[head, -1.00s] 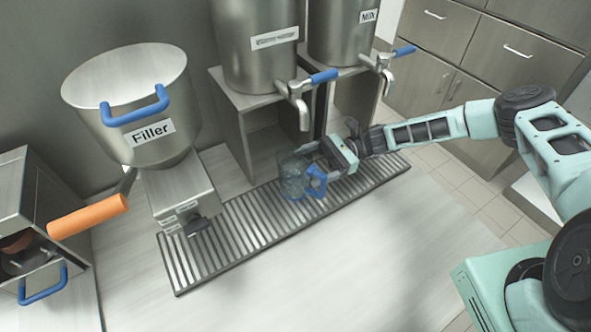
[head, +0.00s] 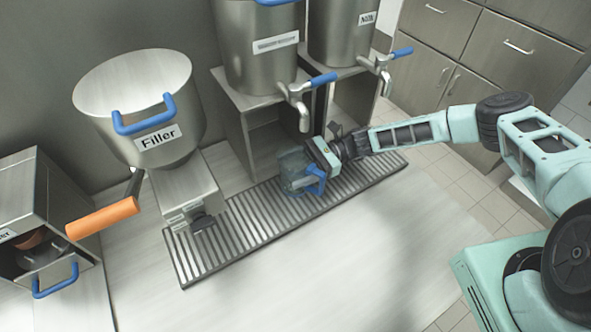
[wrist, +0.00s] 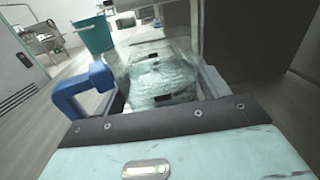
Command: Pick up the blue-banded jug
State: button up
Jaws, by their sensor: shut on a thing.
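The clear jug (head: 291,166) with a blue handle (head: 317,181) stands, or is held just above, the slatted drip tray (head: 240,234), under the left tank's tap. I cannot tell whether its base touches the slats. My gripper (head: 303,180) reaches it from the right and is shut on the jug. In the wrist view the jug (wrist: 165,78) sits between my fingers, with its handle (wrist: 78,92) outside the left finger. A blue band is not clearly distinguishable from the handle, and the jug's far side is hidden.
The filler (head: 140,108) with an orange handle (head: 102,217) stands left of the jug. Two steel tanks with taps (head: 300,105) rise behind and close above it. The counter (head: 330,270) in front is clear. A teal bin (wrist: 95,34) shows in the wrist view.

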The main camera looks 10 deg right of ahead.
aim_at(296, 157)
jog(key=shift+r+b, duration=0.15)
jog(key=shift+b, duration=0.2)
jog(key=shift+s+d+r+b, duration=0.1)
jog(key=shift+s+r+b, duration=0.05)
jog(key=shift+b, duration=0.2)
notch_tip(296, 157, up, 6)
jog(key=shift+f+b, duration=0.1)
jog(key=shift+b, duration=1.05)
jog(key=s+d+b, duration=0.2)
jog(key=s+d, duration=0.1)
jog(key=s, duration=0.6)
jog(key=s+d+b, duration=0.2)
jog(key=s+d, duration=0.2)
jog(key=s, duration=0.5)
jog(key=shift+d+r+b, duration=0.3)
jog(key=shift+r+b, duration=0.05)
jog(key=shift+b, duration=0.05)
